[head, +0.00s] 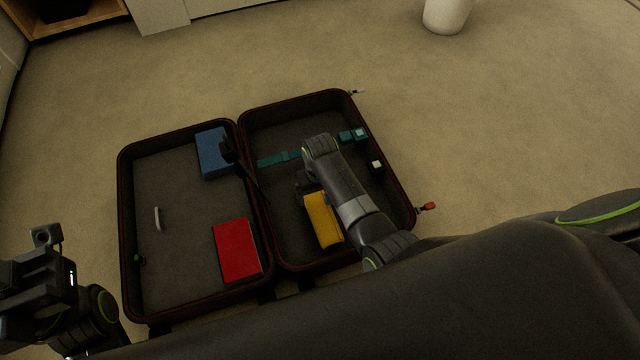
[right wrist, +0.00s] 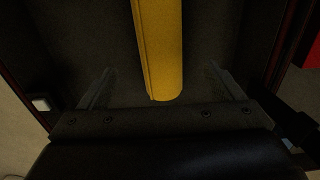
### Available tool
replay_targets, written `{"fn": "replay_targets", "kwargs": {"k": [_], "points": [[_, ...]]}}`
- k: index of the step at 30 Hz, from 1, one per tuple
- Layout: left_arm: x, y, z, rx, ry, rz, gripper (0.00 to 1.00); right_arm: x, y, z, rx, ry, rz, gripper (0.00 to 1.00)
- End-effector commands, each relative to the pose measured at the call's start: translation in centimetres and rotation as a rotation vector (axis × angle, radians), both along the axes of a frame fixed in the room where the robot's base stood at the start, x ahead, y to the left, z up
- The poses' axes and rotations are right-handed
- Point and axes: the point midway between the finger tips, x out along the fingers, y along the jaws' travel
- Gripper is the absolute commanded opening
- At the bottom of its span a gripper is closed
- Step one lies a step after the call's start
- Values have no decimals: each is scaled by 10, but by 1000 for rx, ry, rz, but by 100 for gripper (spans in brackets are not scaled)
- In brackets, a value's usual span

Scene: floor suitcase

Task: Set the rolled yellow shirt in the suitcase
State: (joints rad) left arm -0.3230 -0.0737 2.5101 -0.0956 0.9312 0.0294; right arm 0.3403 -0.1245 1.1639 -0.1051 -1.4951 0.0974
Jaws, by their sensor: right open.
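The rolled yellow shirt (head: 322,220) lies in the right half of the open suitcase (head: 385,235), near its front edge. It also shows in the right wrist view (right wrist: 160,50), with its end between the two spread fingers and clear space on both sides. My right gripper (right wrist: 160,95) is open, down inside the right half at the far end of the shirt. In the head view the right arm partly hides it. My left gripper (head: 40,275) is at the lower left, outside the suitcase; its fingers do not show clearly.
The left half holds a blue folded item (head: 212,152) and a red folded item (head: 237,250). A white cylinder (head: 446,14) stands on the carpet at the back.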

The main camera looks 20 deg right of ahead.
Motion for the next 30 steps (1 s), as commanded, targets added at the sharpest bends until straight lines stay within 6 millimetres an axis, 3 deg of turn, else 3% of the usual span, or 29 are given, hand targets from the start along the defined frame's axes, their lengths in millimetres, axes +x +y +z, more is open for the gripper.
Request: {"fn": "replay_targets", "kwargs": {"k": [3, 13, 19, 23, 30], "points": [[0, 0, 6, 8, 7, -9, 33, 0, 0, 11, 0, 1, 0, 87], [-1, 1, 6, 11, 9, -14, 33, 2, 0, 13, 3, -15, -1, 87], [-1, 1, 6, 11, 9, -14, 33, 32, -7, 28, 31, -254, -23, 87], [-1, 1, 6, 11, 9, -14, 33, 61, -17, 59, 53, -529, -46, 87], [-1, 1, 6, 11, 10, -14, 33, 92, -42, 152, 69, -1048, -81, 87]]}}
